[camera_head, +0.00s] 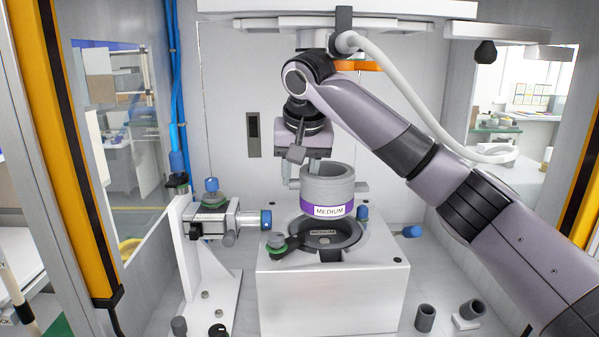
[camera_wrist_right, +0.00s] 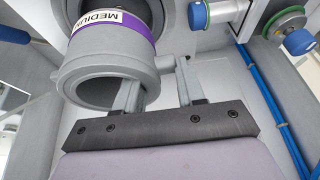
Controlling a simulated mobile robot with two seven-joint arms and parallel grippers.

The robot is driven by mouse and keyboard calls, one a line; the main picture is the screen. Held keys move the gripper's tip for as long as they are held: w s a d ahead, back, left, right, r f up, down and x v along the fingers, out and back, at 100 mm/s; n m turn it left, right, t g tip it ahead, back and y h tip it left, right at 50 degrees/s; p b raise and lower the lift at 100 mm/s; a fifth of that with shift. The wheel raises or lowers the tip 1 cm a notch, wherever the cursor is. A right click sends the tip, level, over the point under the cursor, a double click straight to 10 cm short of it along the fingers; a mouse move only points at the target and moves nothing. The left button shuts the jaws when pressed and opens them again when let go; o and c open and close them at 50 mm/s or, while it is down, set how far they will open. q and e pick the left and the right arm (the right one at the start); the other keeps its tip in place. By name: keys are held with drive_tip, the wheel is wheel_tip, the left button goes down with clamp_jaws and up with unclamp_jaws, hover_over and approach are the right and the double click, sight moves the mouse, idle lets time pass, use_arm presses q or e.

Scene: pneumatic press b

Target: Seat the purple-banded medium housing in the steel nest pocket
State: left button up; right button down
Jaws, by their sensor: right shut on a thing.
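The medium housing (camera_head: 327,187) is a grey ring with a purple band and a white MEDIUM label. It hangs about upright above the rear of the nest pocket (camera_head: 345,241), with the pocket's front showing below it. The pocket is a dark round recess, with its own small label inside, on a pale block. My right gripper (camera_head: 295,178) is shut on the housing at its left rear side. My left gripper is not in view.
A clamp fitting with blue knobs (camera_head: 230,218) stands left of the block. A green-ringed knob (camera_head: 276,243) sits at the pocket's front left. A blue-capped pin (camera_head: 408,231) is at the right. Small grey cylinders (camera_head: 425,318) stand at the front right. The press head is overhead.

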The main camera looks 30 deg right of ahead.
sight(303, 183)
drive_tip(key=shift+f, duration=0.1)
drive_tip(key=shift+f, duration=1.85)
drive_tip(key=shift+f+b, duration=0.3)
drive_tip(key=shift+f, duration=1.4)
drive_tip(key=c, duration=0.6)
unclamp_jaws()
drive_tip(key=shift+s+f, duration=0.1)
drive_tip(key=v, duration=0.7)
drive_tip(key=shift+b, duration=0.4)
drive_tip(key=shift+s, duration=0.1)
